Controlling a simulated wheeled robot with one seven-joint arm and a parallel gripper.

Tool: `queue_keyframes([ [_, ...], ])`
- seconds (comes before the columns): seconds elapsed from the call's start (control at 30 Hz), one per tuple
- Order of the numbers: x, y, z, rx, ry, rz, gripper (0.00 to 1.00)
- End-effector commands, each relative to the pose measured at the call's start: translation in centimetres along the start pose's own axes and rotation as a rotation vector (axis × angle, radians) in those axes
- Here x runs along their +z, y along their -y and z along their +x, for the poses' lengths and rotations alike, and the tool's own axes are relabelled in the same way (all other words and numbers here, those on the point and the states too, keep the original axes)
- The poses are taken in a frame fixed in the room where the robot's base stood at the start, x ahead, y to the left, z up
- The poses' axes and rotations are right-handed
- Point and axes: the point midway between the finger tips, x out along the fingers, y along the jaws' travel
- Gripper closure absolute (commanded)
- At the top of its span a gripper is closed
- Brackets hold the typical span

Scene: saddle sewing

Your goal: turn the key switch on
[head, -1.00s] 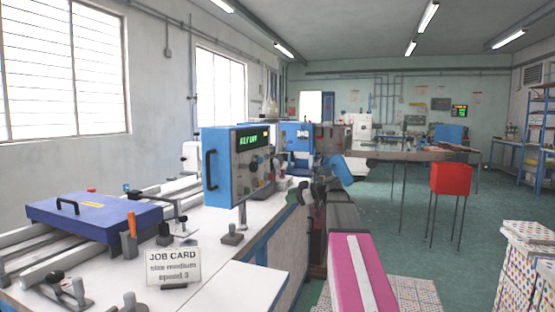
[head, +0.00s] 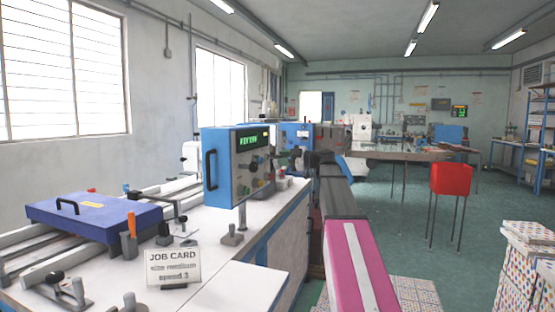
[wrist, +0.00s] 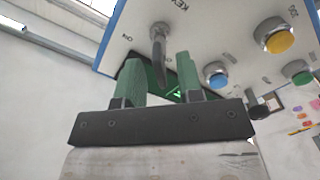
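The control box (head: 225,170) is a blue box with a pale panel and a green-lit display on the white machine table. In the wrist view, the key switch (wrist: 158,45) is a grey metal key in the panel, with an "ON" mark to its left. My gripper (wrist: 160,72) has two green fingers, open, one on each side of the key's hanging grip. Gaps show between the key and both fingers. In the head view, my gripper is mostly hidden behind the box and arm, and the key is too small to make out.
Yellow (wrist: 279,40), blue (wrist: 217,80) and green (wrist: 298,72) buttons sit to the right of the key on the panel (wrist: 215,25). A job card (head: 172,265) and a blue-purple lidded frame (head: 95,212) are on the table.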

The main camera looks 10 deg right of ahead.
Motion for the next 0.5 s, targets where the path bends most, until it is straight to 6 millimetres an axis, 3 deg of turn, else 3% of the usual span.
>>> queue_keyframes([
  [0.2, 0.1, 0.0, 2.4, -0.001, 0.001, 0.000, 0.66],
  [0.5, 0.1, 0.0, 2.9, 0.000, 0.002, 0.001, 0.66],
])
